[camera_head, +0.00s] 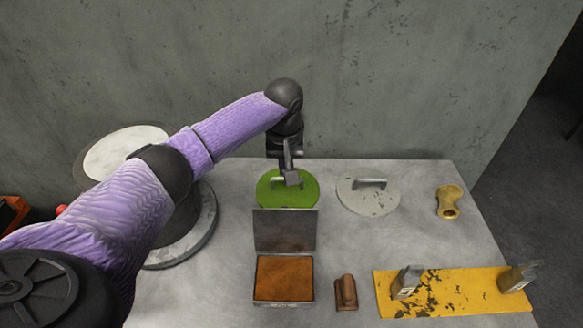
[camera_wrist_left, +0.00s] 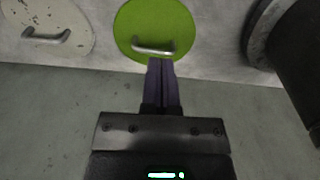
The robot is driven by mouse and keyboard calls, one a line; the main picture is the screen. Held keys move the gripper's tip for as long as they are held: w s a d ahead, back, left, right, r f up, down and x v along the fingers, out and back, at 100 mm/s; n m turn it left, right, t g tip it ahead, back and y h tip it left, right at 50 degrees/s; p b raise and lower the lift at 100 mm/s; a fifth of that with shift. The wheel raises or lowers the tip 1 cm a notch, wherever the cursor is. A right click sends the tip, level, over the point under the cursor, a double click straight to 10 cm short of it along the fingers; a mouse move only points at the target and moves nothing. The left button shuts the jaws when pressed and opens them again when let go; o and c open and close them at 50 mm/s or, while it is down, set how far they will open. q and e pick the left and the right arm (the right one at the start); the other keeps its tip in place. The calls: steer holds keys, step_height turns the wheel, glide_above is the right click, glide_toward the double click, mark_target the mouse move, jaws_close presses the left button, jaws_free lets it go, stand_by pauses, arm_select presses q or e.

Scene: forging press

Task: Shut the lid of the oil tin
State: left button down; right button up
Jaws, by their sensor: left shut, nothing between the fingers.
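The oil tin (camera_head: 284,300) appears to be the square metal box at the front middle of the table, with orange-brown contents. Its flat grey lid (camera_head: 285,231) stands upright along the far edge, so the tin is open. My left gripper (camera_head: 291,178) is behind the raised lid, over the green disc, with its fingers closed and empty. In the left wrist view the closed fingers (camera_wrist_left: 161,66) point at the green disc, near its handle; the tin is not visible there. My right gripper is not in view.
The green disc (camera_head: 270,192) and a grey disc (camera_head: 382,201), both with handles, lie behind the tin. A brown block (camera_head: 345,292) stands close to its right. A yellow plate (camera_head: 450,293) and a brass piece (camera_head: 449,201) lie farther right. A round drum stands left.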

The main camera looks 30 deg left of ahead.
mark_target(285, 226)
arm_select(q)
steer(key=f+b, duration=0.1)
steer(key=f, duration=0.3)
steer(key=f+b, duration=0.1)
steer(key=f, duration=0.3)
steer(key=shift+w+a+b, duration=0.15)
steer(key=shift+w+b, duration=0.05)
steer(key=shift+b, duration=0.1)
steer(key=shift+s+d+r+p, duration=0.3)
steer(key=shift+s+d+p, duration=0.05)
steer(key=shift+s, duration=0.2)
steer(key=shift+s+d+r+p, duration=0.3)
steer(key=shift+s, duration=0.25)
steer(key=shift+s+d+r+p, duration=0.3)
steer(key=shift+s+d+p, duration=0.05)
steer(key=shift+s, duration=0.2)
